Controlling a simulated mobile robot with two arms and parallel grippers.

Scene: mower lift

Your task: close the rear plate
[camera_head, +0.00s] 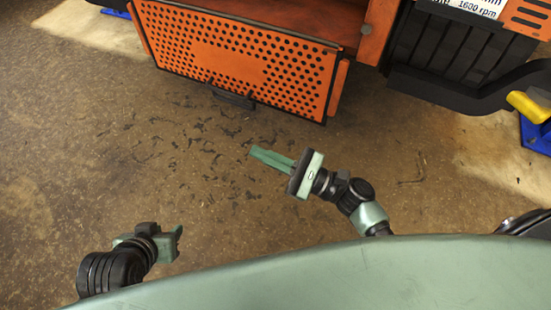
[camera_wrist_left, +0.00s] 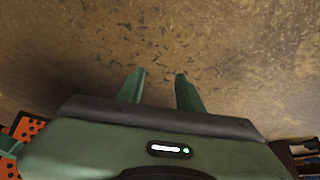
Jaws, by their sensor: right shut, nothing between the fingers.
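The rear plate (camera_head: 215,45) is an orange panel with black round holes and a dark handle (camera_head: 233,98) at its lower edge. It hangs tilted outward from the orange mower body, with a gap behind its upper edge. My right gripper (camera_head: 256,153) is shut and empty, over the floor below the plate and apart from it. My left gripper (camera_head: 179,242) is at the lower left, well away from the plate. In the left wrist view its two green fingers (camera_wrist_left: 160,77) are apart with only floor between them. An orange perforated piece (camera_wrist_left: 30,128) shows at that view's left edge.
A black curved part (camera_head: 470,92) and a yellow-tipped lever (camera_head: 527,106) stick out at the right of the mower. Blue lift parts (camera_head: 537,137) show at the right edge and top left. The brown floor (camera_head: 130,150) in front of the plate is clear apart from scattered dark marks.

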